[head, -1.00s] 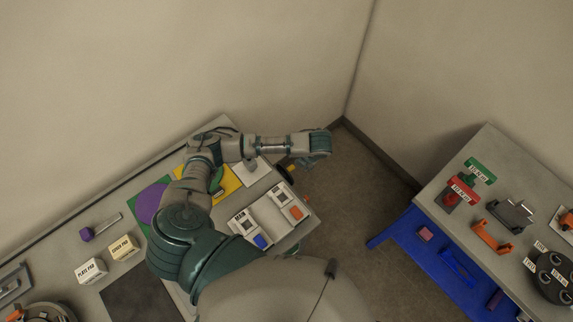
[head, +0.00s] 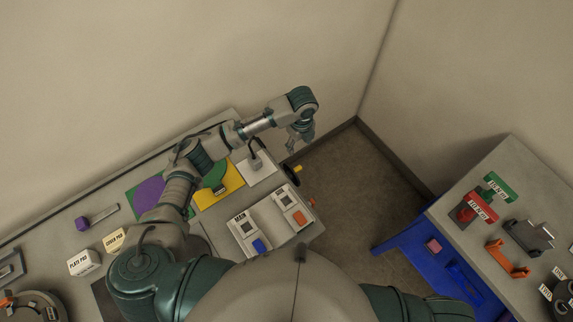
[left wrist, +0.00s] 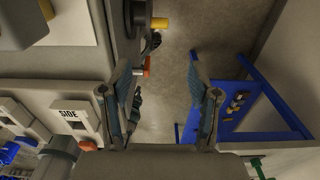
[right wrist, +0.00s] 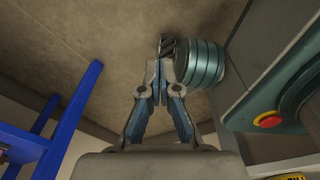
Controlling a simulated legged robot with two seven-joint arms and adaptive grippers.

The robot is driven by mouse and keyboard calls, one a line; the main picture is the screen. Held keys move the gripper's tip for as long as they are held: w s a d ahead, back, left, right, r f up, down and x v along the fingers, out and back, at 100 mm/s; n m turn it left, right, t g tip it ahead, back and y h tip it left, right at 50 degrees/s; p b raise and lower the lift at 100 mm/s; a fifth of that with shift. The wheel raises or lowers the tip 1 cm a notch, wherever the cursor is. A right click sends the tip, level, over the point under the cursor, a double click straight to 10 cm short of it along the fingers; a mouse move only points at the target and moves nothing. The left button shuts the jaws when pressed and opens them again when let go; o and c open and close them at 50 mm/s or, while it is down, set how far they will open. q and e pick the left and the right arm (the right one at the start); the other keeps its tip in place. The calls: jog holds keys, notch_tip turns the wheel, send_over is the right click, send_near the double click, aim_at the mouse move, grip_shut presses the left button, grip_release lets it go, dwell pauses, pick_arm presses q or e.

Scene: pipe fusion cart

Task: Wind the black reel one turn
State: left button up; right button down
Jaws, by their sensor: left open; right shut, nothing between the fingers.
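The black reel (head: 291,176) is mounted on the right edge of the left bench, with a yellow handle (head: 298,168) sticking out. In the left wrist view the reel (left wrist: 137,16) is at the top, left of centre, with its yellow handle (left wrist: 160,23) pointing right. My left gripper (head: 301,146) is beyond the bench edge, over the floor, close to the reel in the head view. It is open and empty, apart from the handle; its fingers (left wrist: 160,72) are spread. My right gripper (right wrist: 160,78) is shut and empty, away from the reel.
A red-orange knob (head: 312,202) sticks out from the bench edge below the reel. Two white boxes (head: 245,232) stand near that edge. A second bench (head: 470,240) with a blue frame (head: 400,235) is at right. Open floor (head: 340,185) lies between the benches.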

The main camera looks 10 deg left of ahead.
pick_arm(q)
send_over(298, 168)
notch_tip(298, 168, down, 5)
notch_tip(298, 168, down, 12)
jog(key=shift+a+b, duration=0.1)
jog(key=shift+b, duration=0.3)
pick_arm(e)
jog(key=shift+s+f, duration=0.4)
jog(key=shift+s, duration=0.25)
pick_arm(q)
jog(key=shift+s+r, duration=0.1)
jog(key=c, duration=0.9)
jog(key=shift+a, duration=0.1)
jog(key=shift+c, duration=0.3)
pick_arm(e)
jog(key=shift+s, duration=0.15)
